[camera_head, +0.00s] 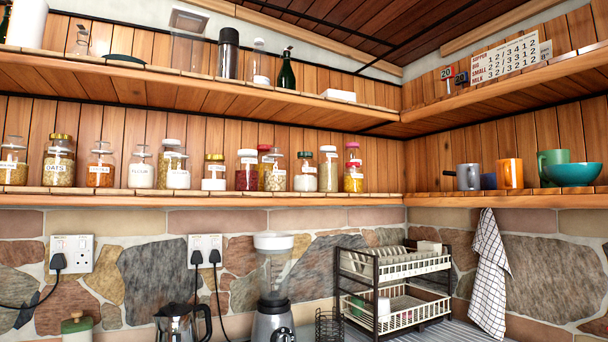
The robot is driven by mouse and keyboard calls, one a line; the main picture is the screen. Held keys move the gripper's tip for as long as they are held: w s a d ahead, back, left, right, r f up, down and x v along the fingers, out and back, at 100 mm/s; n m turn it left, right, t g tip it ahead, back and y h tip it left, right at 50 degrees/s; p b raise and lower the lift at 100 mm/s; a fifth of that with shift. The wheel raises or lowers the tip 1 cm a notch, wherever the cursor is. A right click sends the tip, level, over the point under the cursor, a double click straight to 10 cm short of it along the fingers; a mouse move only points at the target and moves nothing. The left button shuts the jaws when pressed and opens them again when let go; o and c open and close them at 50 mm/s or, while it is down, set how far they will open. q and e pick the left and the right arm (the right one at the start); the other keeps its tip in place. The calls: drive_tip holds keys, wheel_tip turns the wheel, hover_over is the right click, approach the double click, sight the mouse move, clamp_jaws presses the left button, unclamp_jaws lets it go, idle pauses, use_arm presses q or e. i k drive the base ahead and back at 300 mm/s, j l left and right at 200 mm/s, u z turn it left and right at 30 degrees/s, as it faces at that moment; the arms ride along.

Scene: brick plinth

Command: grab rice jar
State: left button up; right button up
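A row of labelled glass jars stands on the lower wooden shelf (230,198). One jar with a gold lid (59,165) seems to read "OATS", and a clear one (141,170) seems to read "FLOUR". I cannot read which label says rice. Jars with pale contents include a gold-lidded one (214,174), a dark-lidded one (305,175) and a taller one with a white lid (328,168). Some jars partly hide others behind them. Neither of my grippers is in view.
An upper shelf (200,85) with bottles (228,54) hangs above the jars. Mugs (510,173) and a teal bowl (572,174) stand on the right shelf. Below are a blender (273,290), a dish rack (392,287), a kettle (182,322) and a hanging towel (488,275).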

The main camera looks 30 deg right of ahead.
sight(305, 168)
drive_tip(key=z, duration=0.95)
